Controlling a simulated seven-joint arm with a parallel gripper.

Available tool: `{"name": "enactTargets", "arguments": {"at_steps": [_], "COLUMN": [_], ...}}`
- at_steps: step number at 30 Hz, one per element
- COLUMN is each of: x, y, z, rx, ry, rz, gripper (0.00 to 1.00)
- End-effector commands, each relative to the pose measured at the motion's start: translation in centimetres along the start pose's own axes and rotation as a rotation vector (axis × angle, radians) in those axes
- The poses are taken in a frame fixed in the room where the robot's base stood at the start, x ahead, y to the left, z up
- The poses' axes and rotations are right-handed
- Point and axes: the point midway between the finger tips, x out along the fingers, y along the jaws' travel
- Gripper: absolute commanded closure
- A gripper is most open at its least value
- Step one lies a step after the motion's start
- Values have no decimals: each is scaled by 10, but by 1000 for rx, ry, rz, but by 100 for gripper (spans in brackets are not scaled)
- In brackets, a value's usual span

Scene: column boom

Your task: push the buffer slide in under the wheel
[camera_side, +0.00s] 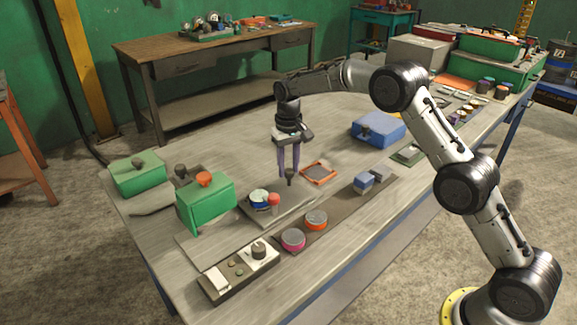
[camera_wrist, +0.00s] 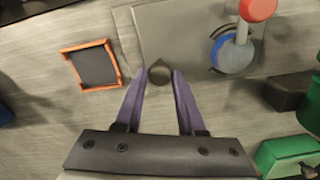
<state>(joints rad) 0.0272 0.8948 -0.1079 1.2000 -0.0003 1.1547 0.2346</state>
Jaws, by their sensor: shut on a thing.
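My gripper (camera_side: 289,176) has two purple fingers pointing down, shut on a dark knob (camera_side: 290,181). In the wrist view the knob (camera_wrist: 159,72) sits between the fingertips (camera_wrist: 159,78) at the near edge of a grey plate (camera_wrist: 175,28). I take the knob for the buffer slide's handle; the slide's body is hard to tell from the plate. A round blue-and-white wheel (camera_wrist: 235,55) with a grey lever and red knob (camera_wrist: 258,8) is to the right, apart from my fingers. In the side view the wheel (camera_side: 259,196) stands on the plate, left of my gripper.
An orange-framed dark tile (camera_side: 319,174) lies right of my gripper. A green box (camera_side: 206,204) stands left of the wheel. Orange (camera_side: 316,220) and pink (camera_side: 293,239) round tins sit on a dark strip in front. A blue box (camera_side: 378,130) is behind right.

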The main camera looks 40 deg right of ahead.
Motion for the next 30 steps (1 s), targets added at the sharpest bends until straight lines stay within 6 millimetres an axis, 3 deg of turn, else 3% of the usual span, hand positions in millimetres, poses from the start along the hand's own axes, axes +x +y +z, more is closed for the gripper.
{"name": "enactTargets", "arguments": {"at_steps": [5, 8, 15, 21, 30], "x": [-1, -1, -1, -1, -2], "y": [-2, -14, -81, -126, -141], "z": [0, 3, 21, 32, 37], "rx": [0, -4, -9, -4, 0], "ry": [1, 1, 1, 2, 4], "rz": [0, -1, -3, -3, -4], "gripper": [100, 100, 100, 100, 100]}}
